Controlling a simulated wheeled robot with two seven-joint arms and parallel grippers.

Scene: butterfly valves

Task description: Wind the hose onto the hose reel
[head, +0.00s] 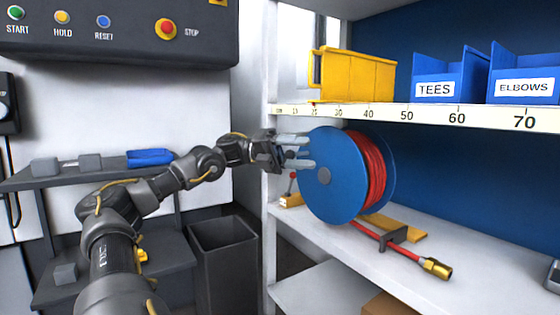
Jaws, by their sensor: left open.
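The hose reel (332,182) has blue round side discs and stands on the shelf in the middle of the head view. The red hose (374,168) is wound between its discs, and a straight end runs out below to the lower right. That end has a brass nozzle (436,268) and passes a dark bracket (393,238). My left gripper (300,152) is open at the upper left edge of the reel's near disc, with its fingers pointing right. A small handle with a red knob (293,176) shows just below the fingers. Whether the fingers touch the disc I cannot tell. My right gripper is not in view.
Above the reel runs a shelf edge with a ruler strip (430,114), carrying a yellow bin (355,75) and blue bins (450,75). A grey waste bin (222,262) stands on the left, below my arm. The white shelf (340,240) has bare room in front of the reel.

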